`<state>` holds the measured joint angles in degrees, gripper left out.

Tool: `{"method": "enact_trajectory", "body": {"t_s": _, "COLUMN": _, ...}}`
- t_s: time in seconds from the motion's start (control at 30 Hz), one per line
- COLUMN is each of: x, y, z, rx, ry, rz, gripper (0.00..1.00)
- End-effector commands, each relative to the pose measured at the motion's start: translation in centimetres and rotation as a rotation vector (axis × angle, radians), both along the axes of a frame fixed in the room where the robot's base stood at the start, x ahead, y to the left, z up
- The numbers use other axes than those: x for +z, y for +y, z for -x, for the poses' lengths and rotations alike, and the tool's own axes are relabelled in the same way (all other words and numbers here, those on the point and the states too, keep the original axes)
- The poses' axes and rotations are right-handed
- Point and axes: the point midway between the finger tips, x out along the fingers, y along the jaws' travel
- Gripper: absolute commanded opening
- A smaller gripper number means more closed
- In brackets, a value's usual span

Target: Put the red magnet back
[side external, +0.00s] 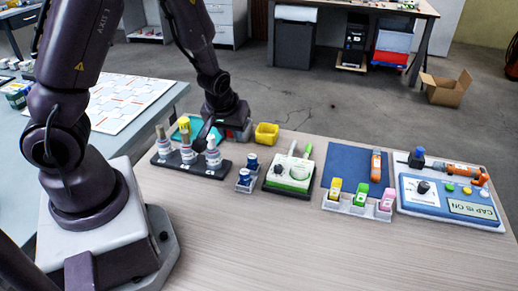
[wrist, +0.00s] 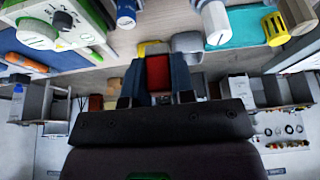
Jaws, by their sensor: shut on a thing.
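The red magnet (wrist: 158,72) shows as a red block between my fingers in the wrist view. My gripper (wrist: 158,88) is shut on it. In the side external view my gripper (side external: 232,126) is low at the back of the table, behind the bottle rack and left of the yellow bin (side external: 267,134). In the wrist view a grey bin (wrist: 187,42) lies just beyond the fingers, next to the yellow bin (wrist: 153,48). In the side external view the magnet is mostly hidden by my gripper. I cannot tell whether it touches anything below.
A dark rack (side external: 215,168) with several bottles stands in front of my gripper. A teal mat (side external: 183,131) lies to its left. Blue-capped vials (side external: 246,174), a green-and-white device (side external: 290,172) and a blue mat (side external: 350,165) stand further right. The table's front is clear.

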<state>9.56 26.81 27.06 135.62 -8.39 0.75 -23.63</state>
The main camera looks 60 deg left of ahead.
Motion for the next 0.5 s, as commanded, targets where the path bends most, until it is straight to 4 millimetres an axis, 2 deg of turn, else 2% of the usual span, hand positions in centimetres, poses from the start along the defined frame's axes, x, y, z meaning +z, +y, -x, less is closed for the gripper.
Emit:
{"method": "enact_trajectory", "body": {"t_s": 0.2, "x": -2.7, "y": 2.1, "z": -5.1, "rx": 0.004, "ry": 0.003, "rz": 0.0, "gripper": 0.08}}
{"method": "enact_trajectory", "body": {"t_s": 0.3, "x": -4.9, "y": 2.5, "z": -6.4, "rx": 0.002, "ry": 0.005, "rz": 0.002, "gripper": 0.08}}
{"method": "enact_trajectory", "body": {"t_s": 0.5, "x": -7.2, "y": 3.2, "z": -8.5, "rx": 0.0, "ry": 0.002, "rz": 0.001, "gripper": 0.08}}
